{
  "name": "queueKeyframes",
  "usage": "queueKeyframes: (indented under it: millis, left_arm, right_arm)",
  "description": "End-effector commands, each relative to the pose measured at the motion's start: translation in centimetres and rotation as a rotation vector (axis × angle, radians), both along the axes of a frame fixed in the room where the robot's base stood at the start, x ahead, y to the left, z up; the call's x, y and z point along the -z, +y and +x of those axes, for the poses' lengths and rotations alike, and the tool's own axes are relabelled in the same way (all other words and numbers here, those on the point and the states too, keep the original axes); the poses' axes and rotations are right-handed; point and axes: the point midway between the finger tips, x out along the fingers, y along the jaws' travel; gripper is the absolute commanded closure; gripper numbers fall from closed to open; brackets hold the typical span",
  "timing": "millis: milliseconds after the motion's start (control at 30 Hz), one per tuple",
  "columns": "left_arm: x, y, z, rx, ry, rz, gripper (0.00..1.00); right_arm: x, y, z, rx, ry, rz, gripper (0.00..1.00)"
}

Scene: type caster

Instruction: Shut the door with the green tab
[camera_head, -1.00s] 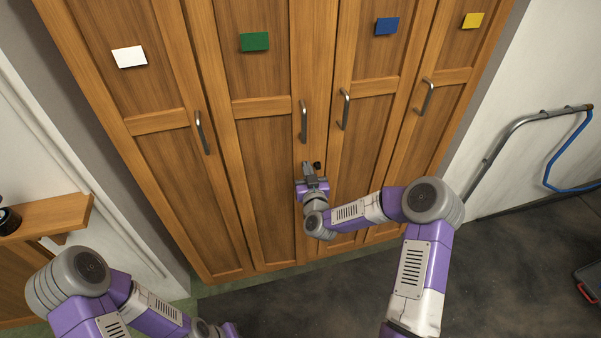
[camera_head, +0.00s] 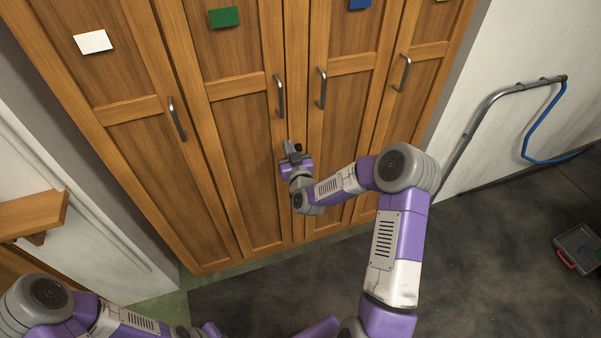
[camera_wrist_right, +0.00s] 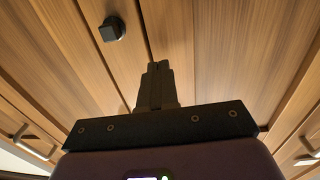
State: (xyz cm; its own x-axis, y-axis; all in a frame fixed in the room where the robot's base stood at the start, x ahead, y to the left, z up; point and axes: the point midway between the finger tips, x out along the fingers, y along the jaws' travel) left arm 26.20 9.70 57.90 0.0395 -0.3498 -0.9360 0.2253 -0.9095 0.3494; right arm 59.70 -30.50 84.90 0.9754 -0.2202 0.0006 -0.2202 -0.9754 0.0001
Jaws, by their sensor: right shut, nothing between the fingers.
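The green tab (camera_head: 223,18) sits high on the second wooden door from the left (camera_head: 240,140). This door has an upright metal handle (camera_head: 280,97) near its right edge. It looks flush with its neighbours, with no clear gap showing. My right gripper (camera_head: 290,147) is shut and empty, just below that handle at the door's right edge. In the right wrist view the closed fingers (camera_wrist_right: 157,72) point at the wood near a door seam; whether they touch it is unclear. A small dark knob (camera_wrist_right: 111,28) shows left of them. My left arm is low at left, its fingers out of frame.
Neighbouring doors carry a white tab (camera_head: 93,41) and a blue tab (camera_head: 360,3), with their own handles. A wall rail with a blue hose (camera_head: 530,130) is at right. A grey box (camera_head: 577,246) lies on the floor. A wooden shelf (camera_head: 32,214) juts out at left.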

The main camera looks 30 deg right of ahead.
Motion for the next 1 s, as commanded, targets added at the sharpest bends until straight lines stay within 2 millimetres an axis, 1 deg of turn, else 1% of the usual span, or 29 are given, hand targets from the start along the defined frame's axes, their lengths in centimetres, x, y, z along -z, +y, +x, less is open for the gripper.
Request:
queueKeyframes:
  millis: [67, 100, 300, 400, 500, 600, 700, 933, 1000]
  left_arm:
    - [0.5, 0.0, 0.0, 0.0, 0.0, 0.0, 1.0]
    - [0.3, 0.0, -0.1, 0.0, 0.001, 0.0, 1.0]
    - [-0.6, 0.0, 0.0, 0.0, 0.0, 0.0, 1.0]
    - [-0.8, 0.0, 0.0, 0.0, 0.0, 0.0, 1.0]
    - [-0.9, 0.0, 0.0, 0.0, 0.0, 0.0, 1.0]
    - [-0.9, 0.0, 0.0, 0.0, 0.001, 0.0, 1.0]
    - [-0.9, 0.0, 0.0, 0.0, 0.001, 0.0, 1.0]
    - [-0.9, 0.0, 0.0, 0.0, 0.001, 0.0, 1.0]
    - [-1.1, 0.0, 0.0, 0.0, 0.001, 0.0, 1.0]
  right_arm:
    - [0.2, 1.0, -1.1, -0.015, 0.004, 0.0, 1.0]
    - [0.1, 1.2, -1.9, -0.016, 0.006, 0.001, 1.0]
    - [0.0, 1.9, -6.2, -0.017, 0.009, 0.003, 1.0]
    - [0.1, 2.2, -8.1, -0.018, 0.009, 0.003, 1.0]
    - [0.1, 2.4, -9.5, -0.017, 0.009, 0.002, 1.0]
    - [0.2, 2.5, -10.4, -0.017, 0.008, 0.003, 1.0]
    - [0.1, 2.6, -10.9, -0.017, 0.007, 0.003, 1.0]
    - [0.3, 2.7, -11.0, -0.02, 0.012, 0.006, 1.0]
    - [1.0, 3.3, -11.0, -0.038, 0.043, 0.026, 1.0]
